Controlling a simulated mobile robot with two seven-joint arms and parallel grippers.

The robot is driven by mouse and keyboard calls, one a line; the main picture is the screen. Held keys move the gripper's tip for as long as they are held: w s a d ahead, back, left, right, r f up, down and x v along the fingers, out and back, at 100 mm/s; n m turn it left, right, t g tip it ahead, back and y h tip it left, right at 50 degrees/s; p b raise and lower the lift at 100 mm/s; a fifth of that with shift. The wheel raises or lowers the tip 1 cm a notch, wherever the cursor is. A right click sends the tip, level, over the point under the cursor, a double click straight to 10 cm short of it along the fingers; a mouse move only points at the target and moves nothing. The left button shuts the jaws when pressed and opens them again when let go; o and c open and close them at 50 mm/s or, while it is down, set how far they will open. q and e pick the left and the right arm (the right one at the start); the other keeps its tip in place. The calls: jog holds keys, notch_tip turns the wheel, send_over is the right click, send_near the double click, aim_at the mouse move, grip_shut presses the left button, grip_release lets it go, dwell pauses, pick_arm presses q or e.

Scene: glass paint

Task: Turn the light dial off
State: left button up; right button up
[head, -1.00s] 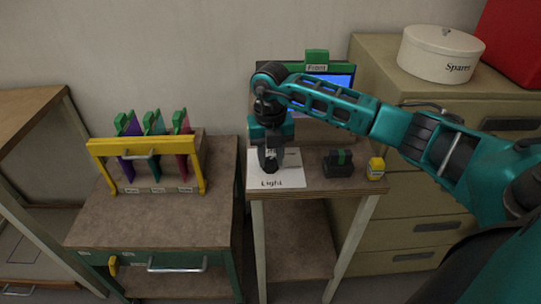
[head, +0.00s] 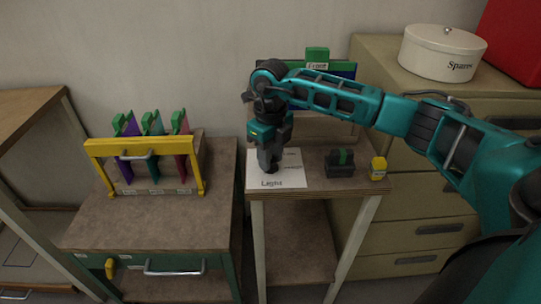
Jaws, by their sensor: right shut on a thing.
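A white panel marked "Light" (head: 290,181) lies on the small table at the centre. The light dial on it is mostly hidden by my right gripper (head: 269,168). That gripper points down from above and is shut on the dial. Which way the dial points cannot be seen. My left gripper is not in view.
A black block with a green strip (head: 340,162) and a small yellow item (head: 378,168) stand right of the panel. A screen unit with a green "Front" label (head: 317,57) stands behind my right arm. A yellow-framed rack (head: 88,149) with coloured panes stands on the left table.

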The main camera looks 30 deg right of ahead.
jog(key=shift+r, duration=0.1)
dwell(0.4)
jog(key=o, duration=1)
jog(key=shift+o, duration=0.2)
notch_tip(320, 180, up, 13)
